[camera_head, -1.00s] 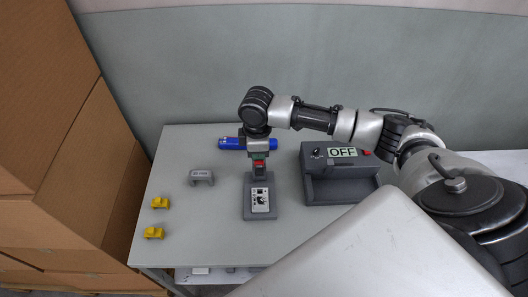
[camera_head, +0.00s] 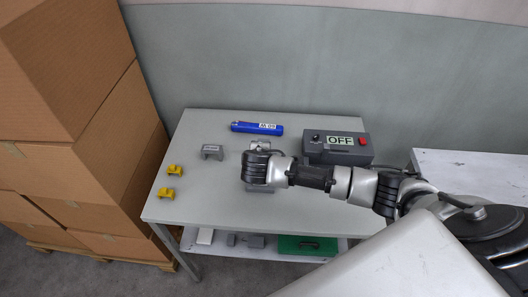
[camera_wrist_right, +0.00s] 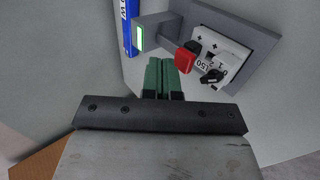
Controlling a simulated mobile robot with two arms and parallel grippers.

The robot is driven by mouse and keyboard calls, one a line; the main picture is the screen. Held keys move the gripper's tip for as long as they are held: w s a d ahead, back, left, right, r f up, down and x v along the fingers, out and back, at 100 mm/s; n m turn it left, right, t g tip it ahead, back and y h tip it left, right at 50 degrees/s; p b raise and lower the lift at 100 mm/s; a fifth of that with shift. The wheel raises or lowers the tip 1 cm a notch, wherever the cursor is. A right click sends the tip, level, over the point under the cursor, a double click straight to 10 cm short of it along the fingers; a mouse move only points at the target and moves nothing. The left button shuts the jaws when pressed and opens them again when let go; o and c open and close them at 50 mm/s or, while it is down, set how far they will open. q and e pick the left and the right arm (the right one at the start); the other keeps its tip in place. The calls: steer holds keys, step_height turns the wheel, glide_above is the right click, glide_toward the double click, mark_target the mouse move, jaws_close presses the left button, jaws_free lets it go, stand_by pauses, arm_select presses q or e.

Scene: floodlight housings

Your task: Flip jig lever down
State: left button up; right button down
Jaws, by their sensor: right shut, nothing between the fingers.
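The jig shows in the right wrist view as a grey base plate (camera_wrist_right: 245,25) with a white panel (camera_wrist_right: 225,55) carrying a black knob (camera_wrist_right: 213,76). A red lever tip (camera_wrist_right: 187,58) shows at the panel's edge, beside a grey block with a lit green strip (camera_wrist_right: 138,37). I cannot tell whether the lever is up or down. My right gripper (camera_wrist_right: 166,62) is shut and empty, its green fingertips close to the red tip; I cannot tell whether they touch. In the head view my right arm covers most of the jig. My left gripper is not in view.
A blue tool (camera_head: 256,127) lies behind the jig. A grey box marked OFF (camera_head: 338,158) with a red switch (camera_head: 363,142) stands at the right. Cardboard boxes (camera_head: 75,150) flank the table (camera_head: 205,205).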

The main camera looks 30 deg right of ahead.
steer(key=shift+s+a+f+p, duration=0.2)
steer(key=shift+s+f+p, duration=0.1)
steer(key=shift+f, duration=0.35)
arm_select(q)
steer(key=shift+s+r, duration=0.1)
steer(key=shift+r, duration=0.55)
arm_select(e)
steer(key=shift+s+a+f, duration=0.15)
steer(key=shift+s+f, duration=0.15)
steer(key=shift+f, duration=0.2)
